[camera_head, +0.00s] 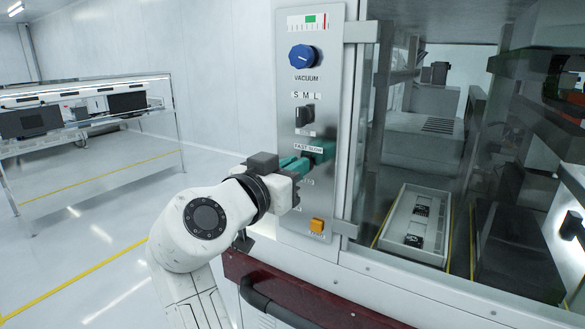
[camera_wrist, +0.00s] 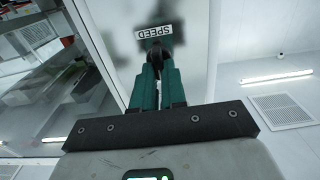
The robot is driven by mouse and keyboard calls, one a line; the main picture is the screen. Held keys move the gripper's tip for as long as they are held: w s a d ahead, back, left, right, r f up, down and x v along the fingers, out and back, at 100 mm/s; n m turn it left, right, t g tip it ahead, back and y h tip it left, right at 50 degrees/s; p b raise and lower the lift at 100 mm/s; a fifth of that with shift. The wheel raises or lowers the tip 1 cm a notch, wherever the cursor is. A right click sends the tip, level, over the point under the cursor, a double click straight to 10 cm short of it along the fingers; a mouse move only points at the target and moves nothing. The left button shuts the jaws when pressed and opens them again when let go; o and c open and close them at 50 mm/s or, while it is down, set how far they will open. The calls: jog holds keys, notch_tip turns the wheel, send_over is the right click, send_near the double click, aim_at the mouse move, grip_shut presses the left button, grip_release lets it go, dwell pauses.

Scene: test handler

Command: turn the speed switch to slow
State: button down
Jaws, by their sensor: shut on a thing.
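The control panel (camera_head: 287,120) carries the speed switch, below the "FAST SLOW" label (camera_head: 308,148). My gripper (camera_head: 316,158) is at the panel at that label, and its green fingers hide the switch in the head view. In the wrist view my gripper (camera_wrist: 158,60) has both fingers close together at a dark knob, the speed switch (camera_wrist: 157,43), next to the "SPEED" label (camera_wrist: 154,31). The fingers are shut on the switch. Which way the switch points cannot be told.
Above on the panel are a black S M L switch (camera_head: 305,116) and a blue vacuum knob (camera_head: 304,58). An orange button (camera_head: 317,225) is below my gripper. To the right, behind clear panes, is a grey tray (camera_head: 445,225) with dark parts.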

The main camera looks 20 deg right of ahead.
jog(key=shift+f+b, duration=0.15)
jog(key=shift+b, duration=0.55)
jog(key=shift+s+d+f+m+b, duration=0.1)
jog(key=shift+s+m+b, duration=0.05)
jog(key=shift+m+b, duration=3.5)
jog(key=shift+s+d+m+b, duration=0.15)
jog(key=shift+m+b, duration=2.2)
jog(key=shift+b, duration=2.5)
jog(key=c, duration=1.2)
grip_release()
